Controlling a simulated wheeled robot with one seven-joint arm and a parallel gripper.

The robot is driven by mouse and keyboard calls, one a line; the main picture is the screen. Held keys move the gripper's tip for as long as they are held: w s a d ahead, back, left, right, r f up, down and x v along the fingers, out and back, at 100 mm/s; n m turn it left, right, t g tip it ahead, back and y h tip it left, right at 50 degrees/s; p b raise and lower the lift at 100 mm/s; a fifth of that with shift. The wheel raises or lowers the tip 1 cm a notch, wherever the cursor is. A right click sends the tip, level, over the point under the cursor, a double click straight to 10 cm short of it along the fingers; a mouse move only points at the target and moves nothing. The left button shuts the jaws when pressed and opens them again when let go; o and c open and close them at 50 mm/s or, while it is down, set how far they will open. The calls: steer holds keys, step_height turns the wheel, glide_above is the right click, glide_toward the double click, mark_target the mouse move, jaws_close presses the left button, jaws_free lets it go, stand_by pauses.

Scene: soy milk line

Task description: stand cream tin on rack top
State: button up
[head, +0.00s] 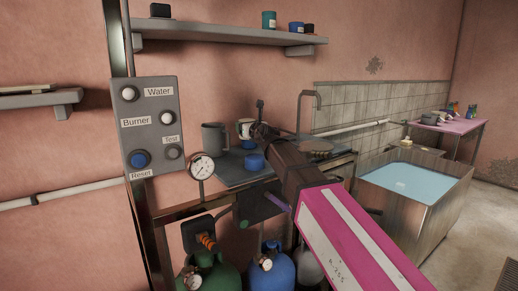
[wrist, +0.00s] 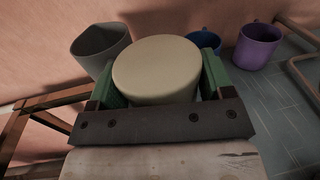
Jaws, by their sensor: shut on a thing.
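A cream tin (wrist: 157,68), a short round cylinder, sits between the green fingers of my gripper (wrist: 157,80) in the wrist view. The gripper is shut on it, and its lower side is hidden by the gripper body. In the head view a small pale shape, apparently the tin (head: 244,127), shows beside the dark end of my arm. It is close to the grey mug, over or near the dark grey rack top (head: 228,178) above the gas cylinders. I cannot tell whether the tin touches any surface.
A grey mug (head: 213,137) stands left of the gripper. Blue (wrist: 205,40) and purple (wrist: 258,45) mugs stand behind and right in the wrist view. A control panel (head: 150,125) and gauge (head: 201,166) are at left. A wall shelf (head: 225,35) hangs above; a water basin (head: 420,215) stands right.

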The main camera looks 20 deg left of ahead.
steer(key=w+d+f, duration=0.2)
steer(key=w+d, duration=0.1)
steer(key=w+d+f, duration=0.2)
steer(key=w+f, duration=0.1)
steer(key=shift+w+d+f, duration=0.15)
steer(key=shift+w+d, duration=0.1)
steer(key=shift+d, duration=0.15)
steer(key=shift+f, duration=2)
steer(key=o, duration=0.8)
steer(key=shift+f, duration=0.1)
steer(key=shift+o, duration=0.2)
steer(key=v, duration=1.2)
